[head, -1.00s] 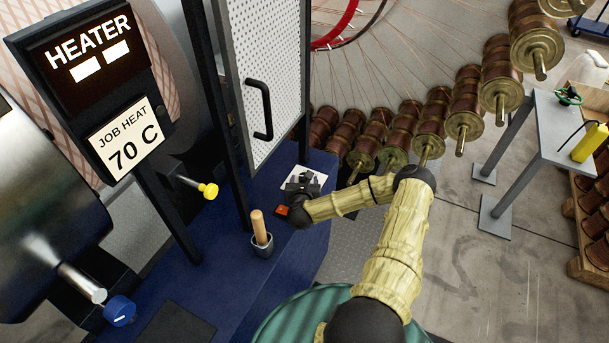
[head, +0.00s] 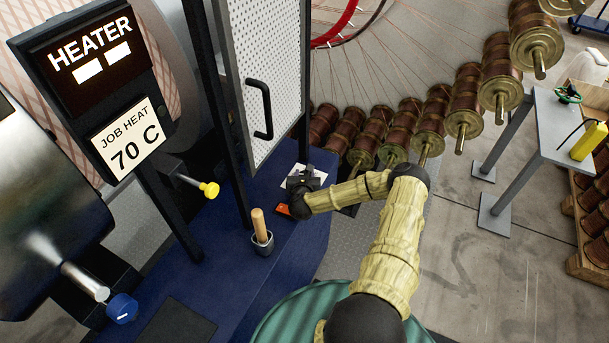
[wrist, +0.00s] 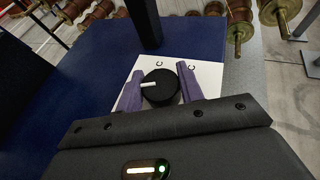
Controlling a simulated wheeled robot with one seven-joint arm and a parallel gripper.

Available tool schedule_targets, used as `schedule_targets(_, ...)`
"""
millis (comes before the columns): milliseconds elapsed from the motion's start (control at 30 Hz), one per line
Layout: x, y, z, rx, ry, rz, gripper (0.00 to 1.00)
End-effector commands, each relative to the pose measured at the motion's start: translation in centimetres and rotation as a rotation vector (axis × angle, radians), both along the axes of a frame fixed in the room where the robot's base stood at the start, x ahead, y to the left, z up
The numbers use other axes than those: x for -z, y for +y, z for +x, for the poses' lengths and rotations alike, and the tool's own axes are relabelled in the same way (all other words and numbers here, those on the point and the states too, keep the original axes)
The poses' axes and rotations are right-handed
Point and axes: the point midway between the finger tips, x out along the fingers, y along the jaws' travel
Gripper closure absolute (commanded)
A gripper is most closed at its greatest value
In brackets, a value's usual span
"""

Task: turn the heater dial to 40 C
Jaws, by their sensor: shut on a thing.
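The heater dial is a round black knob (wrist: 160,87) with a white pointer mark, in the wrist view. It sits on a white plate (wrist: 206,75) with letters partly showing; the rest of the scale is hidden. The pointer points left in that view. My gripper (wrist: 159,90) has its two purple fingers on either side of the knob, closed on it. In the head view my gripper (head: 303,178) is over the white plate (head: 318,175) on the blue bench and hides the knob. A card (head: 125,143) on the heater panel reads "JOB HEAT 70 C".
The dark heater sign (head: 88,55) shows two lit windows. A wooden handle (head: 259,225) stands in a small cup, beside an orange-red button (head: 283,210). A perforated door (head: 268,75) with a black handle stands behind. Yellow (head: 209,190) and blue (head: 121,308) knobs are at left.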

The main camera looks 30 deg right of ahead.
Motion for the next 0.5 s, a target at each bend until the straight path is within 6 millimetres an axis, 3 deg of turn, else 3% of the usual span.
schedule_targets(500,0.36,-0.16,-0.02,-0.161,-0.001,-0.002,0.85)
